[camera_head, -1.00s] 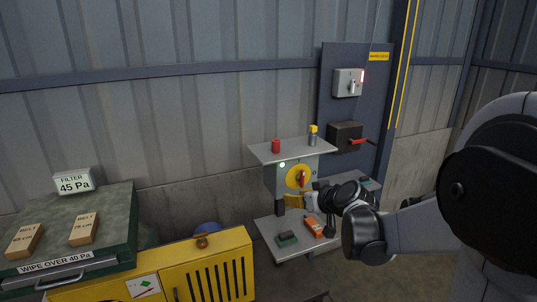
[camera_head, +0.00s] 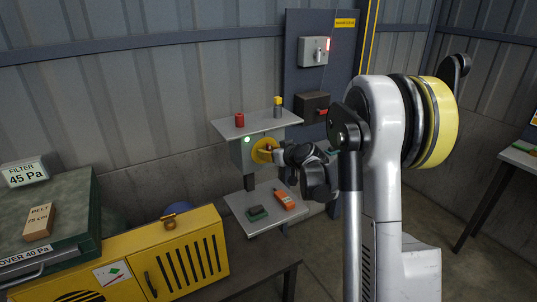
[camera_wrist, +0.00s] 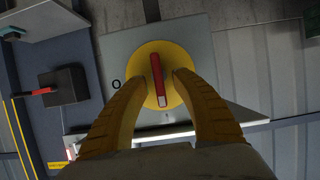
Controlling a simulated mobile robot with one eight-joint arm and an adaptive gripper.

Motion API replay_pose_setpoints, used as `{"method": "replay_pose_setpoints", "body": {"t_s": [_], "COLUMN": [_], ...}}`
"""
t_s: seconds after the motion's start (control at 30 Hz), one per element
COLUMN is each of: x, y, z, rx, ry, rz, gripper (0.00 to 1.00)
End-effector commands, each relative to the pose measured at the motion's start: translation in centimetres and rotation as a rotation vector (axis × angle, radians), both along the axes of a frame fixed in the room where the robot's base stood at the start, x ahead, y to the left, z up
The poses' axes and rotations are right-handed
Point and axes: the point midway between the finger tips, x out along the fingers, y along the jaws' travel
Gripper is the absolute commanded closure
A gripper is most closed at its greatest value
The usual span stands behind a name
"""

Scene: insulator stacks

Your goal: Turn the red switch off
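The red switch handle (camera_wrist: 156,85) stands in the middle of a round yellow plate (camera_wrist: 178,60) on a grey box (camera_wrist: 118,50). It points nearly straight up and down in the wrist view, beside a printed "O" (camera_wrist: 116,84) on the left. My gripper (camera_wrist: 161,74) is open, with one yellow finger on each side of the handle. A narrow gap shows on each side. In the head view, my gripper (camera_head: 274,154) is at the front of the box (camera_head: 240,154) and hides part of the yellow plate. A green lamp (camera_head: 247,139) glows on the box.
A shelf (camera_head: 222,126) above the box holds a red cylinder (camera_head: 239,120) and a yellow-topped one (camera_head: 277,106). A dark box with a red lever (camera_head: 322,112) is behind to the right. An orange device (camera_head: 284,200) lies on the lower shelf.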

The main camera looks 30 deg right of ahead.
Motion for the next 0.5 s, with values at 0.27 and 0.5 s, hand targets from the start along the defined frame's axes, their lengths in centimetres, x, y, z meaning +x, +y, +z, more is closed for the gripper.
{"method": "replay_pose_setpoints", "body": {"t_s": [0.27, 0.5], "x": [0.31, 0.29], "y": [0.01, 0.01], "z": [-0.09, -0.09], "rx": [0.0, 0.0], "ry": [0.0, 0.0], "rz": [0.0, 0.0], "gripper": [0.68, 1.0]}}
